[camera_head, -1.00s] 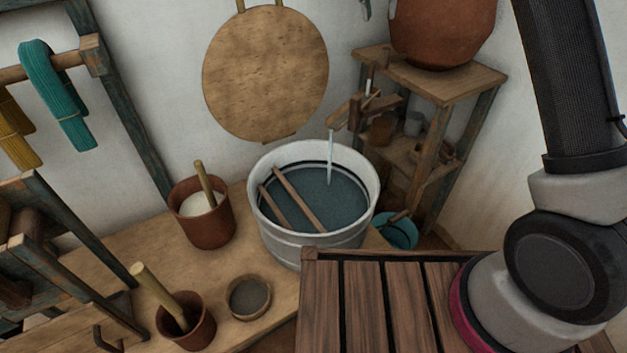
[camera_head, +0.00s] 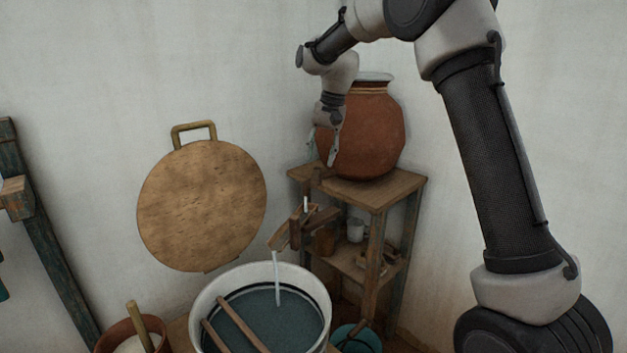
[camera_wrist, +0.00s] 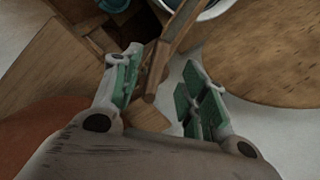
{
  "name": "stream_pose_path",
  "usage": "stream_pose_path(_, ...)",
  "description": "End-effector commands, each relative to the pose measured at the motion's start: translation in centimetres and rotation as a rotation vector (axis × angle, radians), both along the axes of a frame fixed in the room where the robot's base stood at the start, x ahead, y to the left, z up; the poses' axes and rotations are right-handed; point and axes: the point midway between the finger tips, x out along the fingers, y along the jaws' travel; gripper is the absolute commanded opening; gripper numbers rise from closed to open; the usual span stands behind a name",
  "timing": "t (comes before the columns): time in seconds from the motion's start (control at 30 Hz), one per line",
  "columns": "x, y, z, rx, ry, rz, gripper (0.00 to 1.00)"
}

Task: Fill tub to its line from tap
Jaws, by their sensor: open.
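The white tub (camera_head: 205,305) stands at the bottom of the head view, with dark water (camera_head: 285,318) inside and a dark line around its inner wall. The water surface looks close below that line. Two wooden sticks lie across the tub. The wooden tap (camera_head: 285,236) above its back rim pours a thin stream (camera_head: 277,280) into it. A pale-tipped peg (camera_head: 306,205) stands up on the tap. My gripper (camera_head: 333,155) is open, pointing down in front of the clay jar, above the tap. In the wrist view, a wooden piece (camera_wrist: 172,45), seemingly the tap, shows between my open fingers (camera_wrist: 162,92).
The big clay jar (camera_head: 365,135) stands on a wooden stand (camera_head: 395,190), close behind my gripper. Small pots sit on its lower shelf. A teal bucket (camera_head: 357,340) is right of the tub.

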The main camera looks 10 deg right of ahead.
Motion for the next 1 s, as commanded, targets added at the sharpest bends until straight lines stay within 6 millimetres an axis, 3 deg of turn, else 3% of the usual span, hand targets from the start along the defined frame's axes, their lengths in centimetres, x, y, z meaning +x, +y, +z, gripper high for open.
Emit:
stream_pose_path(0.5, 0.7, 1.4, -6.8, 0.000, -0.015, 0.018, 0.43)
stream_pose_path(0.83, 0.8, 1.5, -7.3, -0.001, -0.016, 0.018, 0.43)
stream_pose_path(1.0, 0.8, 1.5, -7.3, -0.001, -0.016, 0.018, 0.14)
